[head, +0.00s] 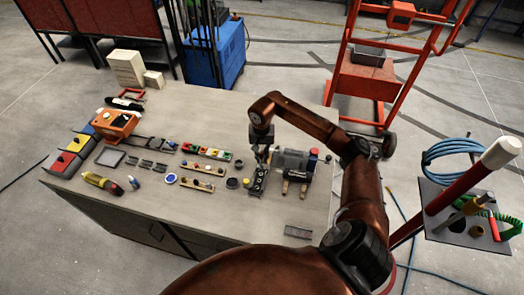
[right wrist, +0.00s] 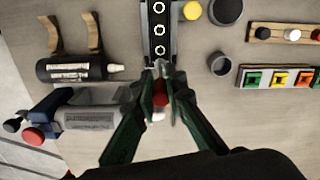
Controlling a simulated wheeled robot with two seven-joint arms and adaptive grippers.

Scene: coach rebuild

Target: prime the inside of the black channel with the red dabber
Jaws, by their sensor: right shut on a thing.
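The black channel (head: 258,184) lies on the workbench near its right part. In the right wrist view the channel (right wrist: 159,30) runs up from the fingertips and shows several pale rings along its floor. My right gripper (head: 262,153) is over the channel's far end. In the right wrist view the gripper (right wrist: 160,85) is shut on the red dabber (right wrist: 160,95), whose red part shows between the green fingers. The dabber's tip is mostly hidden by the fingers, at the near end of the channel; I cannot tell whether it touches. My left gripper is not in view.
A grey machine with a red knob (right wrist: 90,116) and a black cylinder (right wrist: 75,70) by wooden supports stand close beside the channel. A yellow cap (right wrist: 192,11) and dark cups (right wrist: 219,64) lie on its other side. The bench front (head: 200,211) is mostly clear.

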